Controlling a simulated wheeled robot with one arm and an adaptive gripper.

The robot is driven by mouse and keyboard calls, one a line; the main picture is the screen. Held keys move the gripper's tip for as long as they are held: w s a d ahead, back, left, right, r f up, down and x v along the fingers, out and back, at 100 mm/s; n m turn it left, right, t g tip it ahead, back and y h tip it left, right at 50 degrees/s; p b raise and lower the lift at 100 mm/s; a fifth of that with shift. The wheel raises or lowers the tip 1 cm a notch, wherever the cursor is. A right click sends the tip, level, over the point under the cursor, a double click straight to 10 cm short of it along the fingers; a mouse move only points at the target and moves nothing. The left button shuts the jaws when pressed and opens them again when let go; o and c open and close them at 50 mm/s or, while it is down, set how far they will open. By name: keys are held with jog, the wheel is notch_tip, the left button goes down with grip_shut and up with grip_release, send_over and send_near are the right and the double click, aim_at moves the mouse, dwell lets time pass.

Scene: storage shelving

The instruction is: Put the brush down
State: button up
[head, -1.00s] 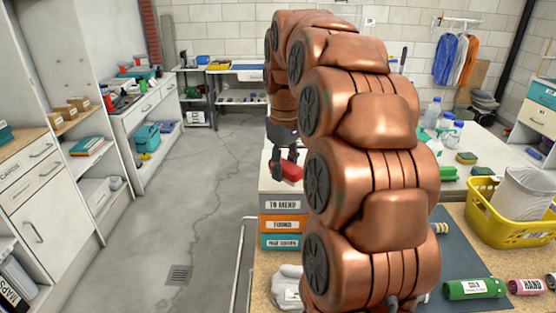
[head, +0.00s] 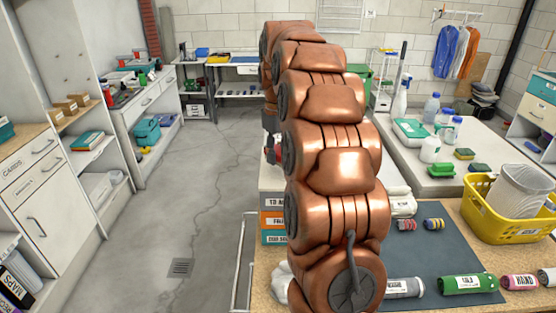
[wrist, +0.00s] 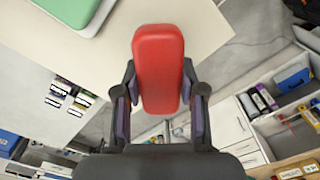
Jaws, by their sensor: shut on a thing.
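The brush (wrist: 158,60), of which I see a smooth red block, is between the two fingers of my gripper (wrist: 159,88) in the wrist view. My gripper is shut on it. Its bristles do not show. In the wrist view the brush overlaps the edge of a pale tabletop (wrist: 200,30); I cannot tell whether it touches it. In the head view my arm hides most of my gripper, and only a small red and dark part shows at its left edge.
A stack of labelled drawers (head: 272,220) stands left of my arm. The white table (head: 500,165) on the right holds bottles, sponges and a green-and-white box (head: 411,128). A yellow basket (head: 500,222) and several labelled rolls lie on the front bench. Open floor (head: 205,180) lies left.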

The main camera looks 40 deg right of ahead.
aim_at(278, 162)
jog(key=shift+f+p, duration=0.5)
jog(key=shift+f, duration=0.9)
jog(key=shift+f, duration=0.2)
jog(key=o, duration=1)
jog(key=shift+r, duration=0.15)
jog(key=shift+r+b, duration=1.25)
jog(key=shift+r, duration=3.45)
jog(key=shift+r+p, duration=1.1)
jog(key=shift+r, duration=0.3)
jog(key=shift+s+a, duration=0.1)
